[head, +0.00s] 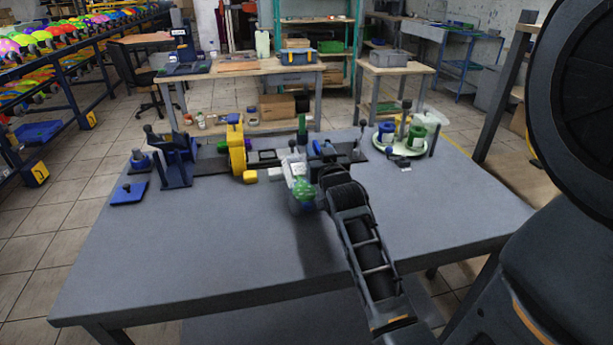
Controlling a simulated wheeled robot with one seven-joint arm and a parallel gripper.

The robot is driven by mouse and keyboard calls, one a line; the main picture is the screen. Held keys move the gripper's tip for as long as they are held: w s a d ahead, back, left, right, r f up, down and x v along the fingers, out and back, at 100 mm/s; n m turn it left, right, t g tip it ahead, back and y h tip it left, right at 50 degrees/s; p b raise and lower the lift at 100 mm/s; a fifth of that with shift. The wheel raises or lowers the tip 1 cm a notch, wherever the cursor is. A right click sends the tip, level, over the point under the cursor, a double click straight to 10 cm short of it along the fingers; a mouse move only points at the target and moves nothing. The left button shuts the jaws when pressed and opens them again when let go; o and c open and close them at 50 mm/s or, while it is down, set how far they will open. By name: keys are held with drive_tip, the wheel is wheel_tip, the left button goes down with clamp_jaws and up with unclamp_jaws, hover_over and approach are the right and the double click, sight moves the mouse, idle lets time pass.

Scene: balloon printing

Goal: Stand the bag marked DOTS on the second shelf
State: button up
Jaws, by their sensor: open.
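A small clear bag (303,196) with green contents and a pale top stands or hangs near the middle of the table, right beside the end of my arm. Any marking on it is too small to read. My gripper (322,192) is open at the bag's right side; its fingers are mostly hidden by my wrist, and I cannot tell whether they touch the bag. A green-framed shelf rack (320,20) with several boards stands against the back wall, partly behind a bench. I see no readable DOTS label.
The grey table (190,250) has a clear front half. Along its back are a yellow and black printing device (236,150), a blue stand (176,160) and a round tray (400,149) with pots. Wooden benches (240,68) stand behind; a blue rack of balloons (65,50) is left.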

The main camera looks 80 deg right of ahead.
clamp_jaws()
idle(0.3)
idle(0.3)
